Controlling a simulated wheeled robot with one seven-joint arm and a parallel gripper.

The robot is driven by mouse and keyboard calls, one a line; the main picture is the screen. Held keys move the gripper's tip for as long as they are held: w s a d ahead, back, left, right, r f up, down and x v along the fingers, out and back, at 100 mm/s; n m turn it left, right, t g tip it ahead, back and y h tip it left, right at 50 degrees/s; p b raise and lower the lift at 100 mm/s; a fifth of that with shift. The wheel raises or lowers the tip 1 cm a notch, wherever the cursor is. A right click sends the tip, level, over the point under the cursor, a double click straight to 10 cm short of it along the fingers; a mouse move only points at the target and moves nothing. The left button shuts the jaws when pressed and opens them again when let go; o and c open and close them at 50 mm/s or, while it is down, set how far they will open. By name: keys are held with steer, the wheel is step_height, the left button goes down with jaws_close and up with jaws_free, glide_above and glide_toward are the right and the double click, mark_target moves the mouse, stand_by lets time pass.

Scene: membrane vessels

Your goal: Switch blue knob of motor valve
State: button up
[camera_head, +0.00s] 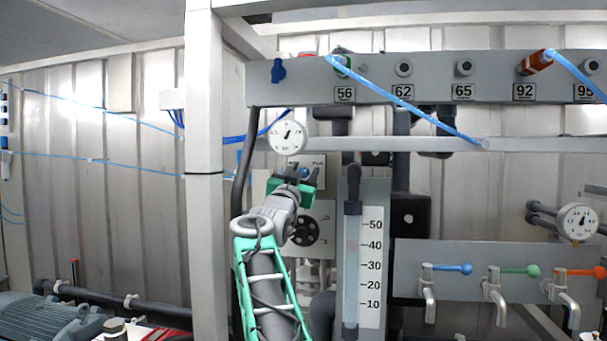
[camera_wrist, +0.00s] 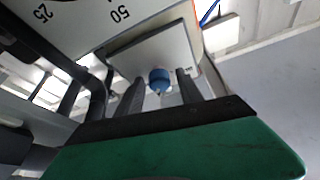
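The blue knob (camera_wrist: 160,77) is a small round cap on a light grey square plate (camera_wrist: 175,45) of the motor valve. In the head view the blue knob (camera_head: 304,172) shows just above my gripper tips, on a pale box. My gripper (camera_head: 295,180) is dark with a green body and reaches up to that plate. In the wrist view my gripper (camera_wrist: 161,84) has its two dark fingers apart, one on each side of the knob. Gaps show between fingers and knob. I cannot tell whether the fingertips are level with the knob in depth.
A round gauge (camera_head: 287,137) sits above my gripper. A black handwheel dial (camera_head: 305,230) is below the knob box, and a flow tube with a scale (camera_head: 371,265) stands right of it. A grey upright post (camera_head: 206,200) stands to the left. Small coloured-lever taps (camera_head: 455,268) are at right.

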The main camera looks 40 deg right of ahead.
steer(key=shift+o, duration=0.3)
steer(key=b+v, duration=0.4)
steer(key=v, duration=0.3)
steer(key=shift+s+a+b, duration=0.2)
steer(key=shift+a+b, duration=0.15)
